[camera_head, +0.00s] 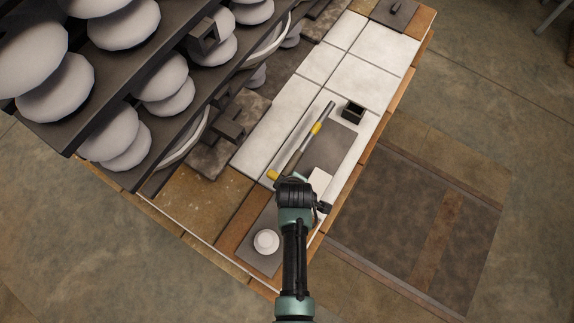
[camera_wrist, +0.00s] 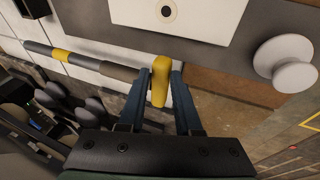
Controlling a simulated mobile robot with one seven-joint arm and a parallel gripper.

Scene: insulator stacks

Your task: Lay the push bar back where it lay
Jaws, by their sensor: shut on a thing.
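The push bar (camera_head: 308,140) is a long grey bar with a yellow band and a yellow end. It lies lengthwise along the left side of the dark grey mat (camera_head: 340,141) on the white-tiled bench. My gripper (camera_head: 284,180) is at the near end of the bar. In the wrist view my gripper (camera_wrist: 163,88) is shut on the yellow end of the push bar (camera_wrist: 119,71), with one finger on each side. The bar stretches away to the upper left there. I cannot tell whether it touches the surface.
A white card (camera_head: 320,179) lies by the mat's near end, close to my gripper. A small dark open box (camera_head: 352,111) stands beyond the mat. A white round knob-like piece (camera_head: 266,241) sits on a grey plate near the front. Racks of white insulator discs (camera_head: 165,84) rise at left.

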